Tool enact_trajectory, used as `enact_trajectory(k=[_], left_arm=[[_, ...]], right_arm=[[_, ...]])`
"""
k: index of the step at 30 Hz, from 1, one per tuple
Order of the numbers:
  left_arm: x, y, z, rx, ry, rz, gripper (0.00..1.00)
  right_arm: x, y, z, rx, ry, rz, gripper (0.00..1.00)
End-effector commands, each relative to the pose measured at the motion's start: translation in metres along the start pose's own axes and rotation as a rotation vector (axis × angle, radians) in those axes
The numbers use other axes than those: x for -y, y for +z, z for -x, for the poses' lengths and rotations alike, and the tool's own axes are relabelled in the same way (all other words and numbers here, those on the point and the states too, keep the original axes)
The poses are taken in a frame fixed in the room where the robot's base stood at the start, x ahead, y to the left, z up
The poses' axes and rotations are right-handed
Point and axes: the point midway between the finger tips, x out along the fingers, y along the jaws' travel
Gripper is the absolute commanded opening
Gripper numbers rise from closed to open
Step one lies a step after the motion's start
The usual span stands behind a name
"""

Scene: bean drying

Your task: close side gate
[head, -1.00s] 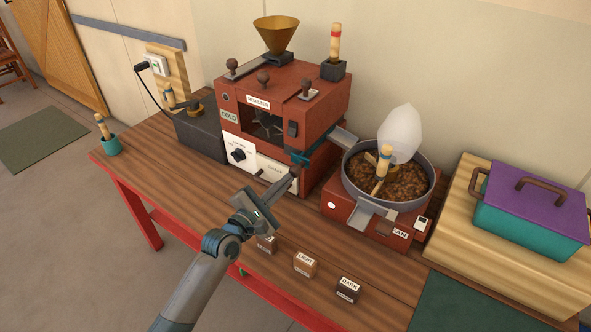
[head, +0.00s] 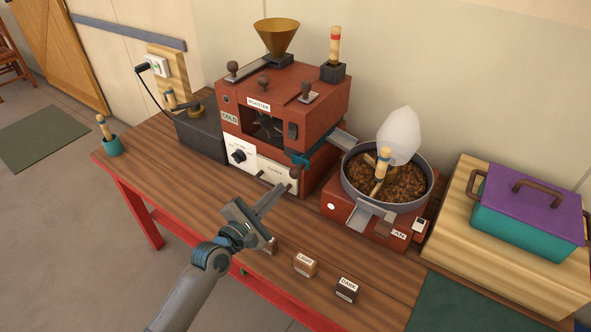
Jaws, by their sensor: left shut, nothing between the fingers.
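The red roaster (head: 325,113) stands at the back of the wooden table. At its right side, a grey metal chute (head: 344,139) slopes toward the cooling pan (head: 347,185). A dark teal piece (head: 306,158), which looks like the side gate, sits below the chute at the roaster's front right edge. I cannot tell how far open it is. My left gripper (head: 284,189) is shut and empty, in front of the roaster's lower right corner. My right gripper is out of view.
Brown beans and a wooden-handled tool (head: 382,170) are in the pan. Several small labelled blocks, including the dark one (head: 347,289), line the front edge. A purple-lidded teal box (head: 520,226) stands at right. The table's left part (head: 165,168) is mostly clear.

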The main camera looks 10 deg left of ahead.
Motion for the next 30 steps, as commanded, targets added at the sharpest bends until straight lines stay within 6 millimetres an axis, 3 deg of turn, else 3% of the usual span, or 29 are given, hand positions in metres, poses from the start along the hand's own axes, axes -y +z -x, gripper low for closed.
enact_trajectory(k=[9, 26, 30], left_arm=[[0.000, 0.000, 0.024, 0.000, -0.001, -0.001, 0.00], [0.001, 0.000, 0.026, -0.001, -0.002, -0.004, 0.00], [0.010, 0.001, 0.030, -0.009, -0.028, -0.052, 0.00]], right_arm=[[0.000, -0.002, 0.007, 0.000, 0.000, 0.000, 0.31], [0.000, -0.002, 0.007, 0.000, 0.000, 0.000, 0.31], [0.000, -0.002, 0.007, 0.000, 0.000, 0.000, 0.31]])
